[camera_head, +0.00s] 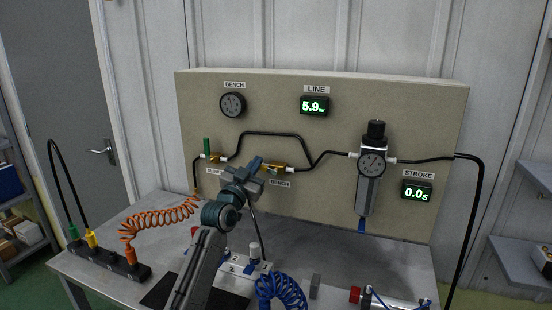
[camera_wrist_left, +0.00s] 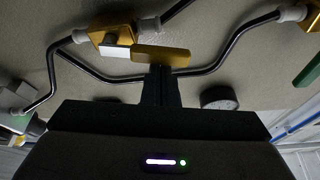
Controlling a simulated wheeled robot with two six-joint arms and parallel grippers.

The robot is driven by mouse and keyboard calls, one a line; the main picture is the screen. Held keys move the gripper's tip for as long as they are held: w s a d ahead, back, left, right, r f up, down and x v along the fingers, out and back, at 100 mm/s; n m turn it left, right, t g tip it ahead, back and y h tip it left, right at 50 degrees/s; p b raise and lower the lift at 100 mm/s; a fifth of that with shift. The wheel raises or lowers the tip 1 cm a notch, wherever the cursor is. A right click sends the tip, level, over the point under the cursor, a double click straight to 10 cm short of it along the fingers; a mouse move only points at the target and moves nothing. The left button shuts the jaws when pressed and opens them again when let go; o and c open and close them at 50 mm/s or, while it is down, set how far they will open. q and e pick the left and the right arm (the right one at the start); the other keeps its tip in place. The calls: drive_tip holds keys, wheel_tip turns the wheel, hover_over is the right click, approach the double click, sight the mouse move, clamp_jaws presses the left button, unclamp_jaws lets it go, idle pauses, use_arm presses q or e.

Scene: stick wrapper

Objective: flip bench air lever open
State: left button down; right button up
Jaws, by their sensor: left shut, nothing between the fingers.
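The bench valve (camera_head: 280,168) is a brass fitting in the black line on the panel, above a BENCH label (camera_head: 280,183). In the left wrist view, the valve body (camera_wrist_left: 108,38) has a flat yellow lever (camera_wrist_left: 162,54) reaching sideways from it, roughly along the pipe. My left gripper (camera_head: 256,166) is at the valve and hides part of it in the head view. Its fingers (camera_wrist_left: 160,72) are shut and empty, with tips right at the lever's edge; I cannot tell whether they touch. My right gripper is not in view.
A second valve with an upright green lever (camera_head: 207,146) is left of my gripper. A black hose loop (camera_head: 275,133) arches above. The regulator (camera_head: 370,180) stands to the right. A line readout (camera_head: 314,106) shows 5.9. A coiled orange hose (camera_head: 160,218) lies on the bench.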

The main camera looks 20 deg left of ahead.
use_arm(q)
wheel_tip(320, 180, up, 4)
drive_tip(key=p, duration=0.3)
drive_tip(key=d+b+v, duration=0.1)
drive_tip(key=b+v, duration=0.2)
drive_tip(key=v, duration=0.7)
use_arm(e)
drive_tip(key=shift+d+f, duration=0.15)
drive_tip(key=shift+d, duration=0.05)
use_arm(q)
drive_tip(key=shift+a+f, duration=0.1)
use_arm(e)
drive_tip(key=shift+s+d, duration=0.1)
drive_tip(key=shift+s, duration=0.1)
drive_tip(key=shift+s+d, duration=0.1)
